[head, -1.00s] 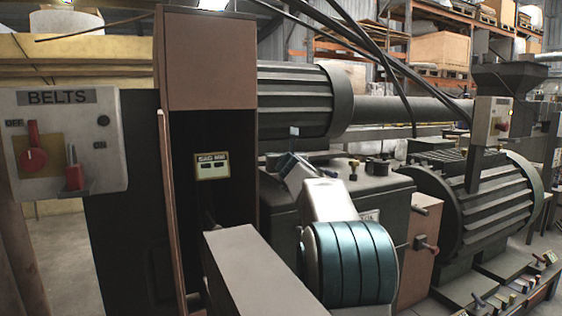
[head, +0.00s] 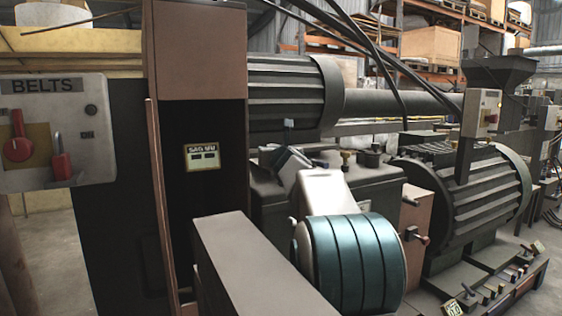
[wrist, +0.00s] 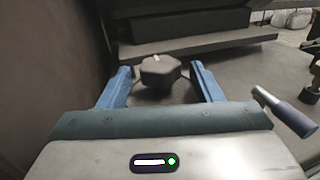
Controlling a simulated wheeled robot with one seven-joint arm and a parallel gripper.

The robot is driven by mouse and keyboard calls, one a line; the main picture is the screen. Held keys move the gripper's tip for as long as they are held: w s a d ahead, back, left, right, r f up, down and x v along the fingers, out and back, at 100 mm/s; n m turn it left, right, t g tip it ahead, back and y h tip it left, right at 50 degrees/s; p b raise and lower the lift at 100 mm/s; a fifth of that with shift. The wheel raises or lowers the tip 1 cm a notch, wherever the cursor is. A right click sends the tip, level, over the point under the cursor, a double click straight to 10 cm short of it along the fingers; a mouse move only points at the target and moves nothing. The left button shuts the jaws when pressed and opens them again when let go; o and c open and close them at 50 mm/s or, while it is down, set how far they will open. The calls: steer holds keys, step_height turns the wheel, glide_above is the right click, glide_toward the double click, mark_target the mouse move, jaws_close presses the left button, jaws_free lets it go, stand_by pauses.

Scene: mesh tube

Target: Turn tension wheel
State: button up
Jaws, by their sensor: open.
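In the wrist view, a dark faceted knob (wrist: 160,76) with a pale mark on top, which looks like the tension wheel, stands on a dark flat surface. My gripper (wrist: 161,68) is open, with one blue finger on each side of the knob. I see gaps between the fingers and the knob; whether either finger touches it is not clear. In the head view, my forearm reaches to the dark machine housing (head: 390,180), and I cannot make out the wheel there.
A lever with a grey-blue grip (wrist: 290,112) stands right of my gripper, and a brown wall rises at left. In the head view, a BELTS switch box (head: 50,130) hangs at left, a tall cabinet (head: 200,60) stands beside it, and a ribbed motor (head: 480,190) sits at right.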

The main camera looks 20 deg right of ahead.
steer(key=b+v, duration=0.1)
steer(key=v, duration=0.9)
stand_by(0.3)
